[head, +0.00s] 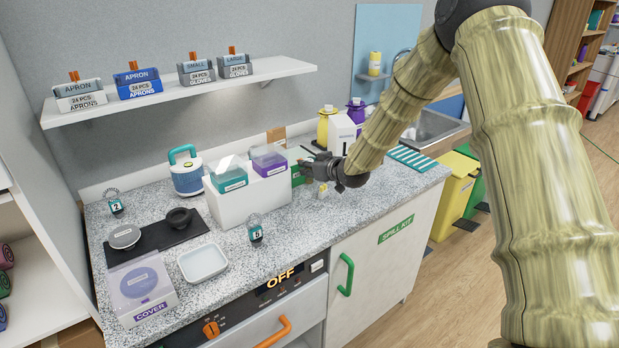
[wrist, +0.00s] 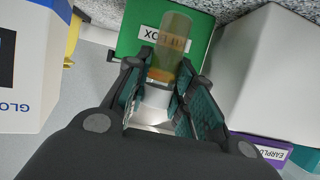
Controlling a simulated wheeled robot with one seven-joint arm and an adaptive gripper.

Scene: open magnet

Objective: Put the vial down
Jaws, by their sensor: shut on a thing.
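My gripper (wrist: 158,88) is shut on the vial (wrist: 170,48), a clear amber tube with a pale label and a silvery lower part between the fingers. In the wrist view the vial's far end overlaps a green box (wrist: 133,28) with a partly hidden label. I cannot tell whether they touch. In the head view my gripper (head: 320,168) is over the back right of the speckled counter (head: 290,225), beside the green box (head: 298,172). The vial cannot be made out clearly there.
A white stand (head: 240,200) with teal (head: 229,178) and purple (head: 270,162) bins is left of my gripper. A white glove carton (head: 341,132) and yellow bottle (head: 325,125) stand behind. A white tray (head: 203,263) lies at front left. The counter right of the stand has bare room.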

